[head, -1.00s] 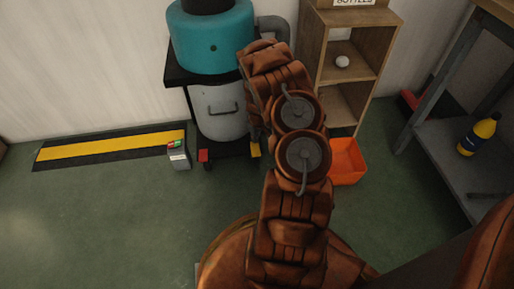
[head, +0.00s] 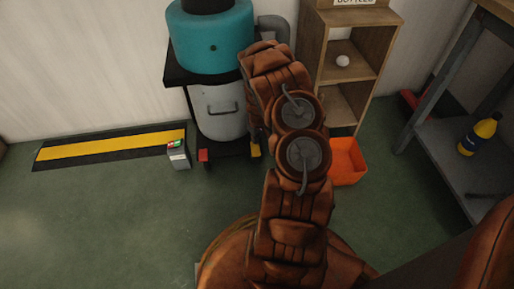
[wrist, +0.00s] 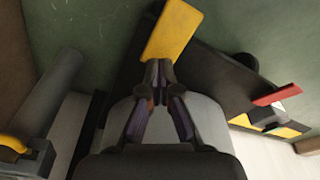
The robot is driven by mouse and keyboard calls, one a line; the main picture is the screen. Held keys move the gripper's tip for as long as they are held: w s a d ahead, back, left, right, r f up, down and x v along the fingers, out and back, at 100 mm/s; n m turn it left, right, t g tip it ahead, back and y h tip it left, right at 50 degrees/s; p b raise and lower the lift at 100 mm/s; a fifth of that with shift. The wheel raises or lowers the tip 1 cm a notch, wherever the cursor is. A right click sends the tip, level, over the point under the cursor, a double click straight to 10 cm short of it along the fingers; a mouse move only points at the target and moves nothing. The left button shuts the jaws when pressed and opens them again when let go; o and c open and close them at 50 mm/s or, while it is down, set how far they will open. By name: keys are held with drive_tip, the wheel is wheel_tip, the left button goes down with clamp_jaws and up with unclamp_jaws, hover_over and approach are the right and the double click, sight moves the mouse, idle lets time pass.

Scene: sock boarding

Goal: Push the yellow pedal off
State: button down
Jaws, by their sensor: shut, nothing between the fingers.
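The yellow pedal (head: 255,150) shows in the head view low at the front right of the machine (head: 220,110), partly hidden by my arm. In the wrist view the yellow pedal (wrist: 172,30) is a flat yellow plate at the top middle. My gripper (wrist: 158,68) is shut and empty, its fingertips at the pedal's lower edge in the picture. I cannot tell whether they touch it.
A small grey box with red and green buttons (head: 178,153) stands left of the machine. An orange bin (head: 346,162) stands to the right, before a wooden shelf (head: 314,50). The floor at front left is clear.

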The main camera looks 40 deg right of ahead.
drive_tip(key=shift+f, duration=0.85)
idle(0.7)
drive_tip(key=shift+s+a+f, duration=0.1)
drive_tip(key=shift+a+f, duration=0.05)
drive_tip(key=shift+f, duration=0.1)
idle(0.4)
drive_tip(key=shift+d+r+p, duration=0.2)
drive_tip(key=shift+r+p, duration=0.7)
drive_tip(key=shift+r, duration=0.4)
drive_tip(key=shift+a+r+p, duration=0.1)
drive_tip(key=shift+r+p, duration=0.7)
drive_tip(key=shift+r, duration=1.5)
drive_tip(key=shift+f, duration=0.25)
